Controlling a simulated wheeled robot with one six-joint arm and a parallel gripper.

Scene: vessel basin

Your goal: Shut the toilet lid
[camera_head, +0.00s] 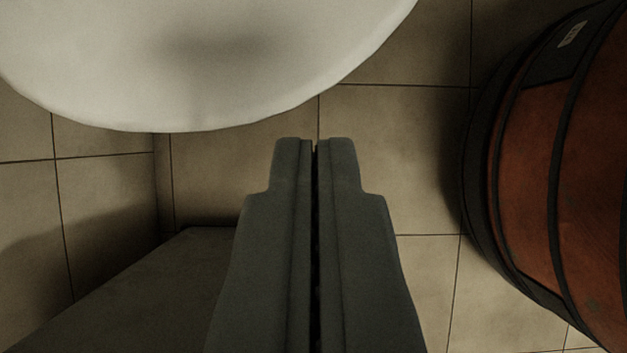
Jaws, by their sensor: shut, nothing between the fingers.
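A smooth white rounded form (215,55) fills the upper left of the view. Only its curved lower edge and part of its face show. It looks like part of the toilet, but I cannot tell whether this is the lid or another part. A soft dark shadow lies on its face. My gripper (315,145) is in the centre, with its two grey fingers together and nothing between them. Its tips are just below and right of the white edge in the picture, with a visible gap. No hinge or seat shows.
A brown barrel-like object with dark bands (535,190) stands at the right. A dark grey flat-topped form (150,290) is at the lower left. Beige tiles (410,150) show between them, clear of objects.

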